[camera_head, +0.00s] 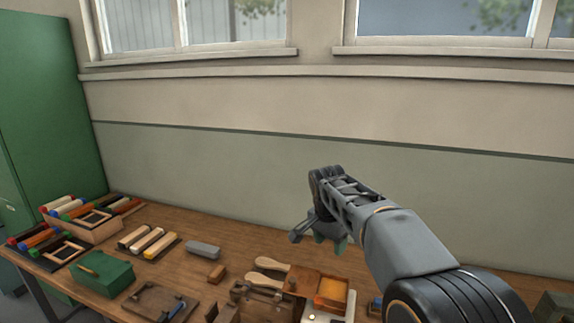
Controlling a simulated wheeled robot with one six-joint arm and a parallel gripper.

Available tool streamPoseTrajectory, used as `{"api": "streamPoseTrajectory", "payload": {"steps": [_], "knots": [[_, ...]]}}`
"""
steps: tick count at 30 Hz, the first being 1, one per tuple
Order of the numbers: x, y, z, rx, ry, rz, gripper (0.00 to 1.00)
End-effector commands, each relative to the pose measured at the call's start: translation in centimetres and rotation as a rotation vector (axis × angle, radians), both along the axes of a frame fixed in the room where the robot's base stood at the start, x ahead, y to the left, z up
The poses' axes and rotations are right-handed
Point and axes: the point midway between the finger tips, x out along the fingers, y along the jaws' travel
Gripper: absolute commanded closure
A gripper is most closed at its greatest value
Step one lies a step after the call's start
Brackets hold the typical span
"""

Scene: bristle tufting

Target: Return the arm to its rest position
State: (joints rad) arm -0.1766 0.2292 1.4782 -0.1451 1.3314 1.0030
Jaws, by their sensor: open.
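My gripper (318,236) hangs in the air above the right half of the wooden workbench (245,240), in front of the wall. It points down and to the left, its fingers are spread, and I see nothing held in it. My grey arm comes in from the lower right corner and hides part of the bench there.
Below my gripper are wooden-handled brushes (271,264), an orange-lined tray (331,293) and a brown wooden block (262,299). A green box (102,273), a grey block (203,249) and a rack of coloured rolls (88,229) stand to the left. A green cabinet (45,110) stands far left.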

Motion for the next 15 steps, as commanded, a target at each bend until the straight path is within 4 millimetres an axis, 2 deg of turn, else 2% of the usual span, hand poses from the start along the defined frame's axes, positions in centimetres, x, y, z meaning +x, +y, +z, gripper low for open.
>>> {"api": "streamPoseTrajectory", "payload": {"steps": [1, 7, 12, 15], "knots": [[-2.0, -0.9, 0.5, 0.006, -0.014, 0.061, 0.46], [-9.1, -3.3, 0.2, 0.004, -0.071, 0.33, 0.46], [-14.7, -4.7, -1.7, -0.021, -0.123, 0.529, 0.46], [-17.3, -5.1, -3.0, -0.042, -0.149, 0.623, 0.46]]}}
